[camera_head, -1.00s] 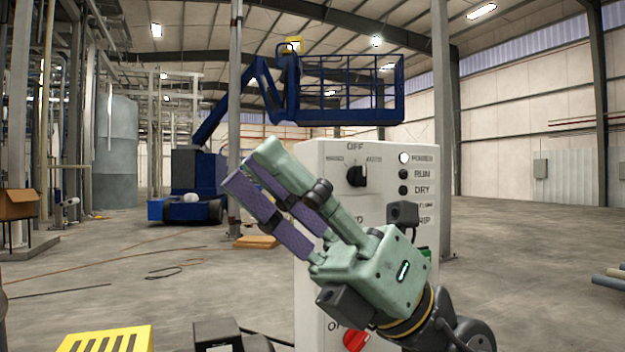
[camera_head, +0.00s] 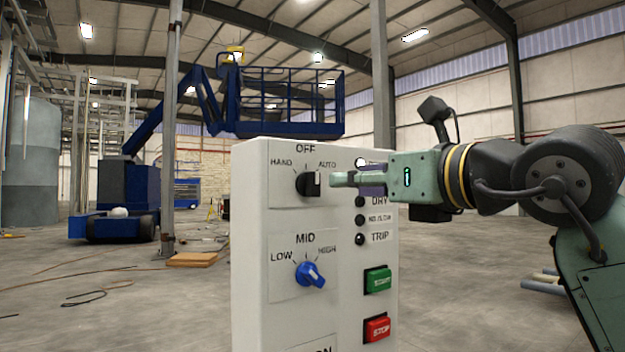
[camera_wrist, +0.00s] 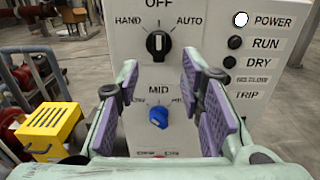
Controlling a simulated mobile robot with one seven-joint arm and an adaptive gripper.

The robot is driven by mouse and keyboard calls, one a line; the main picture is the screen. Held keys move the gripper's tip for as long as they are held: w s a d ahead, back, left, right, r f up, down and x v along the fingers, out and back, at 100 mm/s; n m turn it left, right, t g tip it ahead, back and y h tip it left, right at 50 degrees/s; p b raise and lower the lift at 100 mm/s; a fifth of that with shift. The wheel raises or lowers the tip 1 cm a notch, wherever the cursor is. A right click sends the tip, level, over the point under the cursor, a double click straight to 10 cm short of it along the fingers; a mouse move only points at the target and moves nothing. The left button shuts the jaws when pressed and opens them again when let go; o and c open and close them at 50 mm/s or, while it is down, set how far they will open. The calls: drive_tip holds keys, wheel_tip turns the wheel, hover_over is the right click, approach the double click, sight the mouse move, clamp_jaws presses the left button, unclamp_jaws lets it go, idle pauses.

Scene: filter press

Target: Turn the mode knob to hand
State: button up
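The mode knob (camera_head: 308,185) is black and sits near the top of a white control panel, under the labels HAND, OFF and AUTO. In the wrist view the knob (camera_wrist: 158,43) has an upright white mark pointing at OFF. My gripper (camera_head: 336,180) is level in the head view, its tips just right of the knob in the picture. In the wrist view my gripper (camera_wrist: 159,66) is open, with purple pads wide apart and nothing between them. The knob appears beyond and slightly above the tips, apart from them.
Below is a blue LOW-MID-HIGH knob (camera_head: 310,274). A green START button (camera_head: 377,281) and red STOP button (camera_head: 377,328) are at the lower right. Indicator lamps run down the right side, partly behind my gripper. A yellow slotted block (camera_wrist: 48,128) stands left of the panel.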

sight(317, 181)
drive_tip(key=p+x, duration=0.2)
drive_tip(key=x, duration=0.6)
drive_tip(key=shift+w+a, duration=0.2)
drive_tip(key=shift+c, duration=0.5)
clamp_jaws()
